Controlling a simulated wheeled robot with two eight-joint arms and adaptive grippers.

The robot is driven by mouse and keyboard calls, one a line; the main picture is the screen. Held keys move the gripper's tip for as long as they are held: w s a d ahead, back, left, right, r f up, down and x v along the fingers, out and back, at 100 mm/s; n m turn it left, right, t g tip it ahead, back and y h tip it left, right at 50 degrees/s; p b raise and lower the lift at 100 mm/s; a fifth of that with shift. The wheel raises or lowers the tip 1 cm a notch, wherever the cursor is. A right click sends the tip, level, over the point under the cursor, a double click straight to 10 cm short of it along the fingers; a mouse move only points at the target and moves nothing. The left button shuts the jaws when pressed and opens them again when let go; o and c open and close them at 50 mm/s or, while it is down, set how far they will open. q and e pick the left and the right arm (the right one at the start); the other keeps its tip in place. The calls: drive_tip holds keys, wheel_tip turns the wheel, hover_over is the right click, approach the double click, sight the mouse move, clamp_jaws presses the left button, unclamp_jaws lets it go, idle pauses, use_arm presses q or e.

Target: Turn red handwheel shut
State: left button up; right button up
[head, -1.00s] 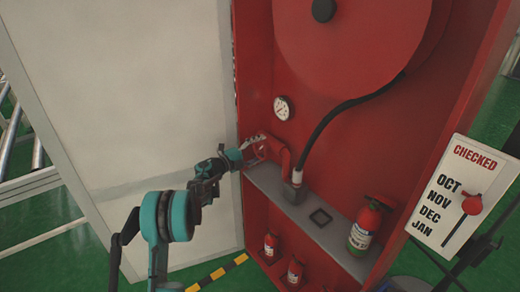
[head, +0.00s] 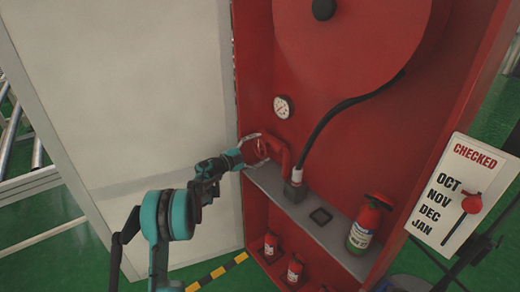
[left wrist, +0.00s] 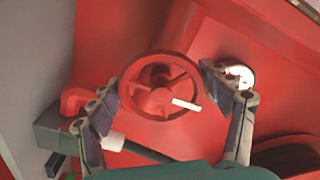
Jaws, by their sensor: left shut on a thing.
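The red handwheel (left wrist: 159,101) shows face-on in the left wrist view, with a spoked hub and a white mark on the lower right of its face. In the head view the handwheel (head: 256,149) sits on a red pipe inside the red cabinet, partly hidden by my gripper. My left gripper (head: 252,150) is at the wheel. In the left wrist view the two fingers of my left gripper (left wrist: 165,92) stand on opposite sides of the rim, shut on it. My right gripper is in neither view.
A pressure gauge (head: 283,107) is above the wheel. A black hose (head: 345,105) runs from the pipe to the large red reel (head: 355,35). A grey shelf (head: 340,238) carries a fire extinguisher (head: 369,224). The white cabinet door (head: 125,100) stands open at left; a checked sign (head: 458,194) is at right.

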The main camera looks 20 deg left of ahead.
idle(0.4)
use_arm(q)
drive_tip(key=o, duration=1.1)
drive_tip(key=shift+w, duration=0.1)
drive_tip(key=shift+o, duration=0.2)
drive_tip(key=v, duration=1.2)
